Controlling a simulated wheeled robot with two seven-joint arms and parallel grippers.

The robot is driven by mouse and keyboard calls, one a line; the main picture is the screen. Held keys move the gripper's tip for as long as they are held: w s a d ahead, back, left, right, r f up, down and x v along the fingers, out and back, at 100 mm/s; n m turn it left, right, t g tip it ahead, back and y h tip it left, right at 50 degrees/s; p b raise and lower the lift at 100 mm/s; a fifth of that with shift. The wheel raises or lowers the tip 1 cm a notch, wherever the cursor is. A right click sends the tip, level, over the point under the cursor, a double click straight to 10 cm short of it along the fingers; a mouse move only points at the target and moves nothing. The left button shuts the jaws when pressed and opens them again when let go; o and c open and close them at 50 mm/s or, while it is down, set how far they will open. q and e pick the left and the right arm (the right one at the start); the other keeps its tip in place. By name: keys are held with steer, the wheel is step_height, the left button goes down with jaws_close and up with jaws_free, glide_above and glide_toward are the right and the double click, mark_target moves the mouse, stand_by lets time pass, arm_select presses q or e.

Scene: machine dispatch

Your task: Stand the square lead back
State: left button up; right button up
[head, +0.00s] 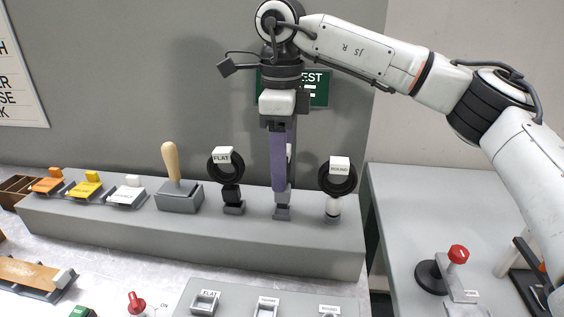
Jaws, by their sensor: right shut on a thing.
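My right gripper (279,126) points straight down above the grey shelf, shut on the upper part of an upright purple piece, which I take to be the square lead (278,160). A white patch shows at its right edge. Its grey lower end comes down to a small grey stand (282,213) on the shelf. I cannot tell whether it is fully seated or just above. It stands between the flat lead (232,190) and the round lead (334,190), both upright with black coils. My left gripper is not in view.
The shelf (190,230) also bears a wooden-handled lever (172,165) and orange, yellow and white blocks at left. A panel (238,295) with labelled sockets lies in front. A red-knobbed device (458,255) stands on the right table. A grey wall rises behind.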

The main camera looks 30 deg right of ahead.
steer(key=shift+f+b, duration=0.45)
steer(key=shift+f, duration=0.55)
stand_by(0.5)
steer(key=o, duration=1.7)
steer(key=shift+r, duration=0.1)
steer(key=shift+r+p, duration=1.65)
steer(key=shift+r, duration=1.3)
